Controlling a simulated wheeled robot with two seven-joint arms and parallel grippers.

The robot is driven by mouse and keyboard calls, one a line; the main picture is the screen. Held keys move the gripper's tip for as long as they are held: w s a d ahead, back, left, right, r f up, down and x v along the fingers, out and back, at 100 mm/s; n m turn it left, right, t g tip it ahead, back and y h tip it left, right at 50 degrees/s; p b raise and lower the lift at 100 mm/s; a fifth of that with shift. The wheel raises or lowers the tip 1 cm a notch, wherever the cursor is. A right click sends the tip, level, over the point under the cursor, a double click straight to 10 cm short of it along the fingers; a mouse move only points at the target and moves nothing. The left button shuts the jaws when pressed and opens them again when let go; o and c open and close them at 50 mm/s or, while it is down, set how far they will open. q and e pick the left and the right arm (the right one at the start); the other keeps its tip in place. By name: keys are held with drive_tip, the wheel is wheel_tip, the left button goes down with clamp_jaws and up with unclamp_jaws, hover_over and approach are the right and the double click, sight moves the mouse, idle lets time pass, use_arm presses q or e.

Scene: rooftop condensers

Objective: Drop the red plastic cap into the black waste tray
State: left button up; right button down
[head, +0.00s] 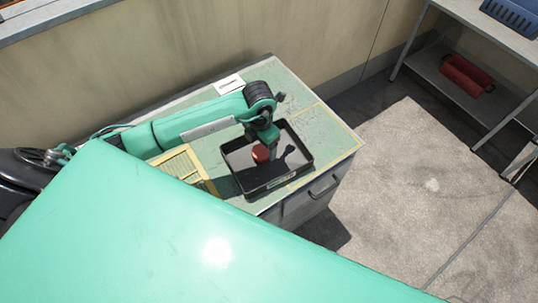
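The black waste tray (242,186) lies on the green top of a cabinet, with a small label on its front side. The red plastic cap (261,153) shows within the tray's outline, left of the middle. My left gripper (269,149) points down over the tray, right at the cap. Its fingers are small and partly hidden by the wrist, so I cannot tell if they grip the cap or if the cap rests on the tray floor. A dark shadow falls on the tray floor to the right of the cap. My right gripper is not in view.
A yellow slotted piece (183,168) lies left of the tray. A white plate (229,84) lies near the wall. A shelf at upper right holds a blue basket (514,14) and a red roll-shaped object (467,75). Concrete floor (400,190) right of the cabinet is clear.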

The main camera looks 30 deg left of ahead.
use_arm(q)
drive_tip(key=shift+r, duration=0.25)
wheel_tip(320, 180, up, 13)
drive_tip(key=b, duration=0.2)
drive_tip(key=shift+r, duration=0.15)
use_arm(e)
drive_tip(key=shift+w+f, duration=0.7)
use_arm(q)
drive_tip(key=shift+s, duration=0.1)
